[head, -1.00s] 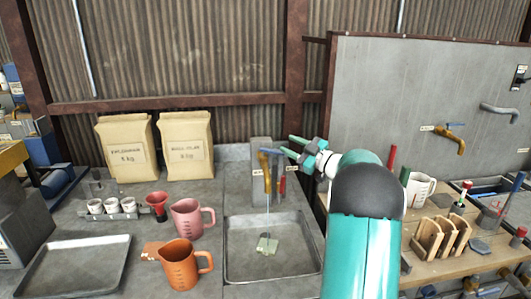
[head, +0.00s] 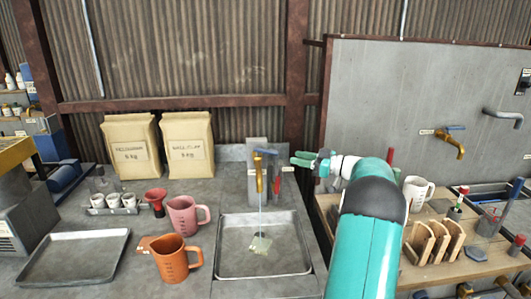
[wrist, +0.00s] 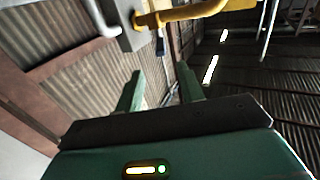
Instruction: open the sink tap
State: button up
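The sink tap (head: 260,176) is a yellow spout with a blue lever (head: 266,152) on a grey block at the back of the sink basin (head: 232,273). A thin pale stream (head: 261,212) runs from its spout down to the basin, where a pale patch (head: 260,244) shows. My gripper (head: 298,159) is just right of the lever, apart from it. In the wrist view its two green fingers (wrist: 157,82) stand apart with nothing held between them. A yellow pipe (wrist: 195,10), seemingly the tap, shows beyond them.
A pink jug (head: 182,216) and an orange jug (head: 172,260) stand left of the basin. Two paper bags (head: 188,145) stand behind. Another yellow tap (head: 450,142) is on the grey panel at right, above a wooden bench with a white mug (head: 416,190).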

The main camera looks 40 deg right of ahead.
aim_at(259, 149)
jog(key=x, duration=1.2)
jog(key=shift+w+r, duration=0.1)
jog(key=shift+a, duration=0.1)
grip_shut()
